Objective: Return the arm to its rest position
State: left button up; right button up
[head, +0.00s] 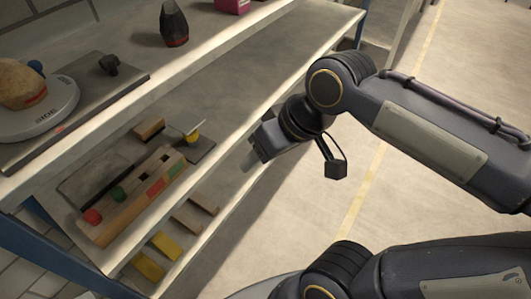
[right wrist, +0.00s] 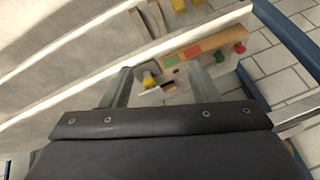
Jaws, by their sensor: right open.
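My right gripper (head: 255,160) is at the end of the upper arm in the head view, in front of the shelves and pointing toward the middle shelf. In the right wrist view, its two fingers (right wrist: 162,72) are spread apart with nothing held between them. Beyond them lies a wooden block (right wrist: 208,38) with coloured squares and red and green pegs, apart from the fingers as far as I can tell. My other arm crosses the bottom right of the head view; its left gripper is out of frame.
The wooden block (head: 130,208) and a yellow piece (head: 193,138) on a dark plate sit on the middle shelf. Yellow blocks (head: 148,266) lie below. A round scale (head: 48,115) and a dark bottle (head: 173,25) stand above. Open floor (head: 290,210) lies right of the shelves.

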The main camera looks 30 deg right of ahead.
jog(key=s+d+f+m+t, duration=0.1)
jog(key=s+f+m, duration=0.2)
jog(key=f, duration=0.6)
jog(key=s, duration=0.2)
jog(key=shift+s+d+m, duration=0.2)
jog(key=shift+s+m, duration=0.1)
jog(key=shift+s, duration=0.1)
